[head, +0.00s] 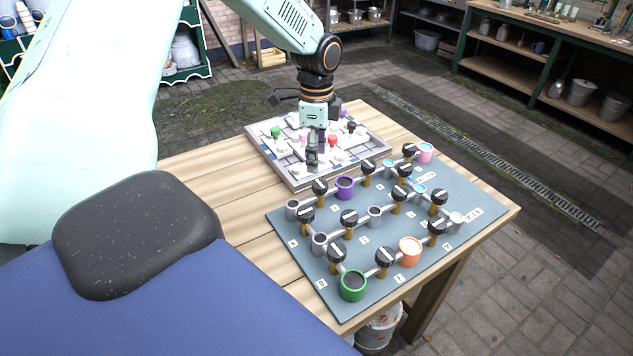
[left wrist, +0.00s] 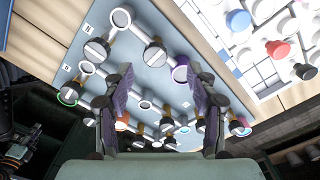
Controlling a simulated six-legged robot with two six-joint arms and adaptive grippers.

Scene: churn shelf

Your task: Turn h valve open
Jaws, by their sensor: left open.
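A grey valve panel (head: 385,262) lies on the wooden table, with several black-topped valves, pipes, coloured cups and small letter labels. The letters are too small to read surely, so I cannot tell which valve is h. One black valve knob (head: 306,215) stands near the panel's left edge. In the left wrist view a black-and-white knob (left wrist: 97,50) sits beside a label that may read H. My right gripper is out of view.
A white-and-blue grid board (head: 292,184) with coloured knobs lies behind the panel, beneath my left gripper. The bare wooden tabletop (head: 200,172) is free at the left. Benches with pots (head: 510,45) stand at the back right.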

